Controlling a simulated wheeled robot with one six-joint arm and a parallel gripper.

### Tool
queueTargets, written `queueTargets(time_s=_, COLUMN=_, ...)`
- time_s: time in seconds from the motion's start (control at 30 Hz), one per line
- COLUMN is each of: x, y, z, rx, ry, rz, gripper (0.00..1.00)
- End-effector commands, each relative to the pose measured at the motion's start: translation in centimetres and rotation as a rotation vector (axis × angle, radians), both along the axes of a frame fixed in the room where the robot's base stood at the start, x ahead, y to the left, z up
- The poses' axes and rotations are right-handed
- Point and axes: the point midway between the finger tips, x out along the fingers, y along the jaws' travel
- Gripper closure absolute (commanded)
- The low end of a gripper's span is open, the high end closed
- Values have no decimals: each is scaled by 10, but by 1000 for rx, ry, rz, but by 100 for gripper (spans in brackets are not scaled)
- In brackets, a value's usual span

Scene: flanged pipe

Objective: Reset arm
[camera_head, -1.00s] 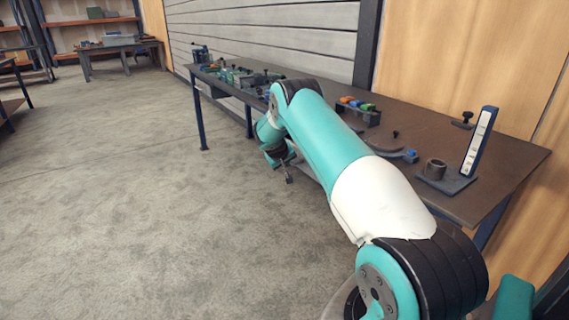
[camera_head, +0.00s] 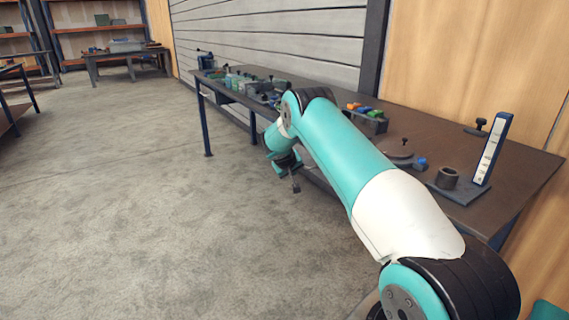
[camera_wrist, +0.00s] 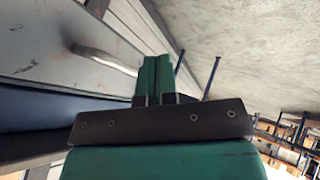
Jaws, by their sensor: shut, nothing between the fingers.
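My gripper (camera_wrist: 154,80) shows in the wrist view with its two green fingers pressed together and nothing between them. In the head view my gripper (camera_head: 295,186) hangs low in front of the workbench's front edge, over the floor and clear of the bench top. My teal and white arm reaches out from the lower right and hides part of the bench front.
The long workbench (camera_head: 455,147) runs along the wall. It carries a grey block with coloured pieces (camera_head: 366,118), a dark ring (camera_head: 447,178), an upright scale (camera_head: 492,148) and several items at its far end. The floor (camera_head: 130,220) to the left is clear.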

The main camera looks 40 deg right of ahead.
Motion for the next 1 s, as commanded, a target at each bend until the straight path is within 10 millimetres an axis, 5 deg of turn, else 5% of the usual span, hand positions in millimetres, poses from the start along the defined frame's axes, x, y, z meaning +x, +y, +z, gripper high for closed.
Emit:
queueTargets(time_s=0.4, x=-27, y=52, z=67, rx=2, ry=0, rz=5, gripper=100)
queueTargets(time_s=0.83, x=-32, y=62, z=78, rx=8, ry=2, rz=7, gripper=100)
queueTargets(time_s=1.0, x=-34, y=117, z=109, rx=100, ry=1, rz=92, gripper=100)
